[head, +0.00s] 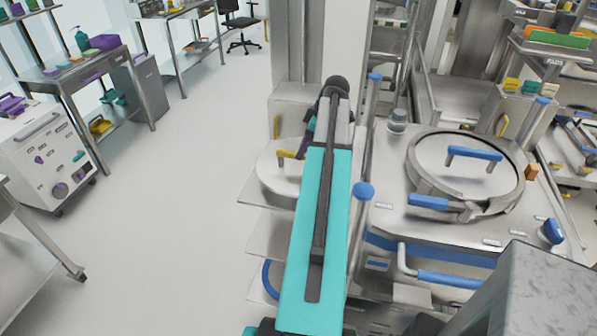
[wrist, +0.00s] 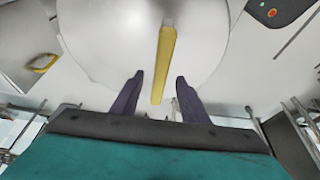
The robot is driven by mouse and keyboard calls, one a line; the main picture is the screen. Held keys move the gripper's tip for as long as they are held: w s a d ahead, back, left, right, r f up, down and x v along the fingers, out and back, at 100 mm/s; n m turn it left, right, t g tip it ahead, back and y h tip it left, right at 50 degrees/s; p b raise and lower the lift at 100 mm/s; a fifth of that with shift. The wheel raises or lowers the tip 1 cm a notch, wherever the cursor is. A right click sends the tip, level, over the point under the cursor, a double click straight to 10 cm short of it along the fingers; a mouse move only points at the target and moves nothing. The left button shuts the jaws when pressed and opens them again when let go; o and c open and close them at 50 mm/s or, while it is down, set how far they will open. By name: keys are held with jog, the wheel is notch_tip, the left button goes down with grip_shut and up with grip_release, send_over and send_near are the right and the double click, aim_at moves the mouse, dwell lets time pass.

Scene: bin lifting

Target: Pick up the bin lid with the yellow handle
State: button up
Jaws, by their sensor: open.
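The bin lid (wrist: 105,40) is a pale round disc at the top of the wrist view. Its long yellow handle (wrist: 164,60) runs toward me down the picture. My gripper (wrist: 159,76) is open, with its two dark purple fingers spread on either side of the near part of the handle. I cannot tell how far the fingers are above the lid or whether they touch anything. In the head view the lid (head: 268,172) and a piece of its yellow handle (head: 286,154) show left of my arm, which hides the rest. Part of my gripper (head: 307,142) shows beside the handle.
A metal unit on the right holds a round lid with a blue handle (head: 474,153). A blue-knobbed post (head: 363,190) stands close to my arm's right. A white cart (head: 45,155) stands at the far left. The floor (head: 185,200) between is clear.

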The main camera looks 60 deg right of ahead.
jog(key=shift+p+x, duration=1.3)
jog(key=shift+x, duration=0.8)
jog(key=shift+f, duration=0.45)
jog(key=shift+f, duration=0.2)
jog(key=shift+c, duration=0.2)
grip_shut()
dwell(0.6)
jog(key=shift+r, duration=0.1)
